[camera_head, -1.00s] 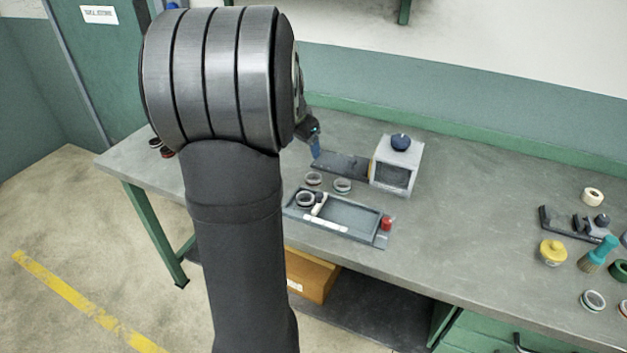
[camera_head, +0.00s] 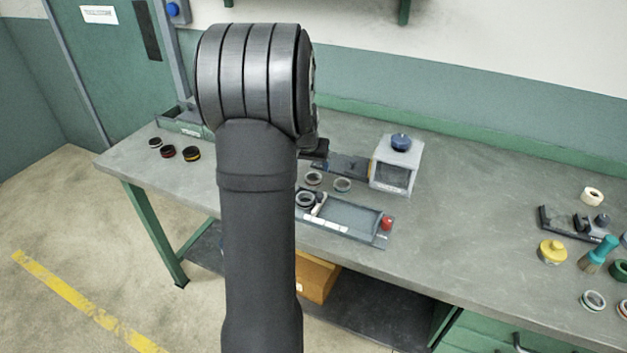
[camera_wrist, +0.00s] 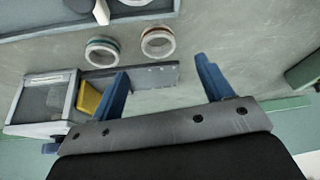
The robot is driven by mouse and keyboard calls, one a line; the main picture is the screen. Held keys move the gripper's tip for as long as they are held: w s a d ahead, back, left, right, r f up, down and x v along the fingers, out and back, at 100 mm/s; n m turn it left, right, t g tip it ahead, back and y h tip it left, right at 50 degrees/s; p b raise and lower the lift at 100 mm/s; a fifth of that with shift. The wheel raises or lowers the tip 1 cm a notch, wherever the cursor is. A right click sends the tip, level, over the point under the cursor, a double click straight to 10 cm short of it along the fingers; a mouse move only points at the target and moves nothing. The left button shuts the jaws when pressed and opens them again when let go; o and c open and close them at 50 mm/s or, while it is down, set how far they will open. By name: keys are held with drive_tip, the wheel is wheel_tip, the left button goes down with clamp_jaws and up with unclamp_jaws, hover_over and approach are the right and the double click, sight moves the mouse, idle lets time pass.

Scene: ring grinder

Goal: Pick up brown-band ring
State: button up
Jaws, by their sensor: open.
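The brown-band ring (camera_wrist: 158,42) lies flat on the bench in the wrist view, a pale ring with a brownish band. It appears to be the left of two close rings (camera_head: 313,178) in the head view. A teal-band ring (camera_wrist: 102,51) lies beside it, apart from it, on the grinder side. My gripper (camera_wrist: 161,65) is open and empty, its two blue fingers wide apart. In the wrist view the brown-band ring shows just beyond the gap between the fingertips. In the head view my arm hides most of the gripper.
A grey box-shaped unit with a dark blue knob (camera_head: 400,143) stands right of the rings, joined to a dark flat plate (camera_wrist: 150,77). A tray (camera_head: 352,217) with a dark ring and a red knob (camera_head: 387,223) lies in front. Several dark rings (camera_head: 168,152) lie at the bench's left.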

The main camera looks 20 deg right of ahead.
sight(313, 175)
drive_tip(key=shift+x, duration=3.75)
drive_tip(key=shift+s, duration=0.1)
drive_tip(key=c, duration=1.1)
drive_tip(key=shift+c, duration=0.2)
drive_tip(key=shift+r, duration=0.1)
